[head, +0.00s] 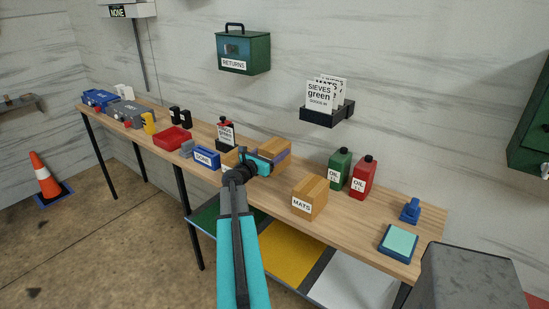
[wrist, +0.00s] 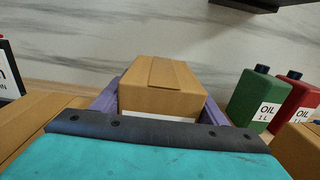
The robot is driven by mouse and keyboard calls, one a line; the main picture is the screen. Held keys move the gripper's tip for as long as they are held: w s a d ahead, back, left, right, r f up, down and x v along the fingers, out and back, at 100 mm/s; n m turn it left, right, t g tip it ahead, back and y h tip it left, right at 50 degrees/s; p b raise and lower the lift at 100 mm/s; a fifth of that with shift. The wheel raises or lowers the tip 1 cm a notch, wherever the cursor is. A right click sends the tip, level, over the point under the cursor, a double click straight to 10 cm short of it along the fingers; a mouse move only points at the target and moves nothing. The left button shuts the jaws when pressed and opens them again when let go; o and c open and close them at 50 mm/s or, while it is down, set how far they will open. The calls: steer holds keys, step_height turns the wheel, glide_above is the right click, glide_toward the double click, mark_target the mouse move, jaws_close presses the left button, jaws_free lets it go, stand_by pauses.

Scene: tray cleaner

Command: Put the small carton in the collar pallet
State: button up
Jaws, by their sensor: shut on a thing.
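A second carton (head: 231,158) is just left of my gripper, partly hidden, and a larger carton marked MATS (head: 309,197) stands to the right. I see no collar pallet in either view.
Green (head: 339,168) and red (head: 362,177) oil cans stand right of the gripper. A blue DONE box (head: 206,158) and red tray (head: 173,138) lie to its left. A black sieves holder (head: 327,114) hangs on the wall above. An orange cone (head: 45,176) stands on the floor.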

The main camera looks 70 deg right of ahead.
steer(key=shift+w+d, duration=0.2)
steer(key=shift+d, duration=0.25)
steer(key=shift+f+p, duration=0.8)
steer(key=shift+f, duration=0.95)
steer(key=shift+f, duration=0.15)
steer(key=o, duration=1.2)
steer(key=shift+a, duration=0.1)
steer(key=shift+r, duration=0.2)
steer(key=shift+a+f, duration=0.15)
steer(key=shift+a, duration=0.15)
steer(key=b+v, duration=0.3)
steer(key=v, duration=0.8)
steer(key=shift+w+a, duration=0.1)
steer(key=shift+a, duration=0.1)
